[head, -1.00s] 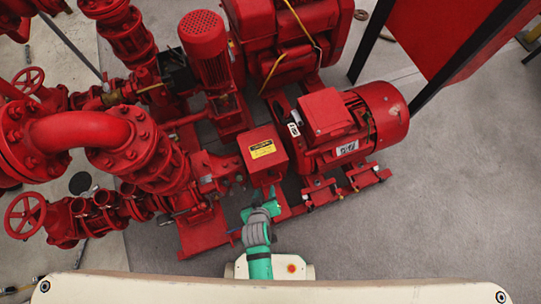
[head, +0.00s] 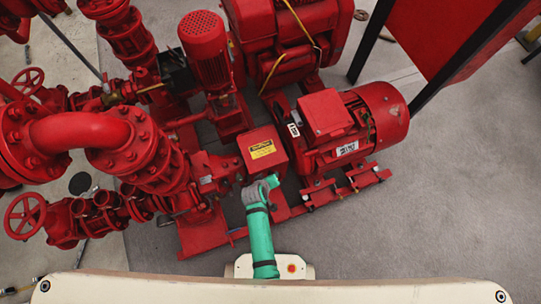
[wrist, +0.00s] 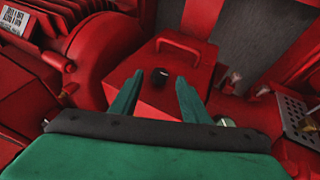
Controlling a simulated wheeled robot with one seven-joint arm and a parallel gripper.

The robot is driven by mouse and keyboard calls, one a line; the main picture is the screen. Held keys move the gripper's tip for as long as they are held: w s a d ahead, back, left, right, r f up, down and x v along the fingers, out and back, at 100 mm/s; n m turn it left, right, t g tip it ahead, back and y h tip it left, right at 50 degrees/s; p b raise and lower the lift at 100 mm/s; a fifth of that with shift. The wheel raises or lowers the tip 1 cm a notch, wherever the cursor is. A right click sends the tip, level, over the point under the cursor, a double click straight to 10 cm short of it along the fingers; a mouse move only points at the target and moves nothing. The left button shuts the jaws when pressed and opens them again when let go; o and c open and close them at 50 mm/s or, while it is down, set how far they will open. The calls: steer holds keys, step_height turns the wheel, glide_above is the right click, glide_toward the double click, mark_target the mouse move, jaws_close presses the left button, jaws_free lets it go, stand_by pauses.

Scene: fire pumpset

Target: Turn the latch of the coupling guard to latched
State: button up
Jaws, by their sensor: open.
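The coupling guard (head: 262,139) is a red box with a yellow warning label, between the pump and the motor. In the wrist view, the guard (wrist: 152,97) shows a red handle (wrist: 186,44) on it. A small dark latch knob (wrist: 160,76) sits on the guard face; which way it is turned is too small to tell. My gripper (wrist: 157,88) has its two green fingers apart with nothing between them, pointing at the guard, one on either side of the knob in the picture. In the head view my gripper (head: 274,181) is at the near lower edge of the guard.
The red motor (head: 338,128) stands right of the guard, and the red pump and pipes (head: 150,160) stand left. A red base frame (head: 275,207) runs below. In the wrist view, a perforated plate (wrist: 297,117) lies at the right. The grey floor at the right is free.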

steer(key=shift+x, duration=1.45)
steer(key=c, duration=1.1)
steer(key=shift+o, duration=0.2)
